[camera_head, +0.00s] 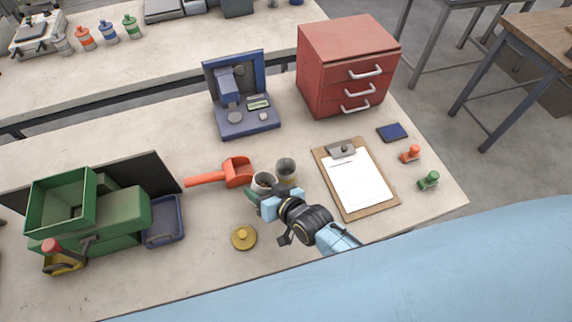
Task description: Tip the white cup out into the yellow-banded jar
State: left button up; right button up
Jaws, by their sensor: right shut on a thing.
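The white cup (263,179) is near the middle of the bench, its open mouth facing up and its inside dark. My right gripper (258,192) comes in from the lower right and is shut on the cup, covering its lower part. The jar (286,170) stands just right of the cup, open at the top; a yellowish band shows faintly on its side. Cup and jar look very close; I cannot tell whether they touch, or whether the cup is lifted. My left gripper is not in view.
A round yellow lid (243,238) lies in front of the cup. An orange scoop (236,171) lies behind it to the left. A clipboard (355,178) lies right of the jar. A green machine (120,215) stands left, a blue device (241,100) and red drawers (345,62) behind.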

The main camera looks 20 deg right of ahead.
aim_at(268, 174)
jog(key=shift+m, duration=0.5)
jog(key=r, duration=0.1)
jog(key=r+p, duration=0.1)
jog(key=w+d+r, duration=0.1)
jog(key=r, duration=0.1)
jog(key=shift+p, duration=0.35)
jog(key=shift+d+r+g+y, duration=0.15)
jog(key=shift+g+y, duration=0.15)
jog(key=shift+w+d+r+m+y, duration=0.15)
jog(key=shift+d+r+m+y, duration=0.2)
jog(key=shift+r, duration=0.25)
jog(key=shift+r+m+b, duration=0.2)
jog(key=shift+m+b, duration=0.05)
jog(key=shift+b, duration=0.1)
jog(key=shift+w+y+b, duration=0.15)
jog(key=shift+y+b, duration=0.1)
jog(key=shift+b, duration=0.1)
jog(key=shift+d+r+m+g+b, duration=0.15)
jog(key=shift+r+m+g+b, duration=0.05)
jog(key=shift+m+g+b, duration=0.2)
jog(key=f+m+y+b, duration=0.1)
jog(key=b, duration=0.2)
jog(key=shift+r+m+g+y+b, duration=0.25)
jog(key=shift+m+g+y+b, duration=0.05)
jog(key=shift+b, duration=0.05)
jog(key=shift+r+b, duration=0.2)
jog(key=shift+b, duration=0.25)
jog(key=shift+r+m, duration=0.15)
jog(key=shift+m, duration=0.15)
jog(key=shift+y, duration=0.3)
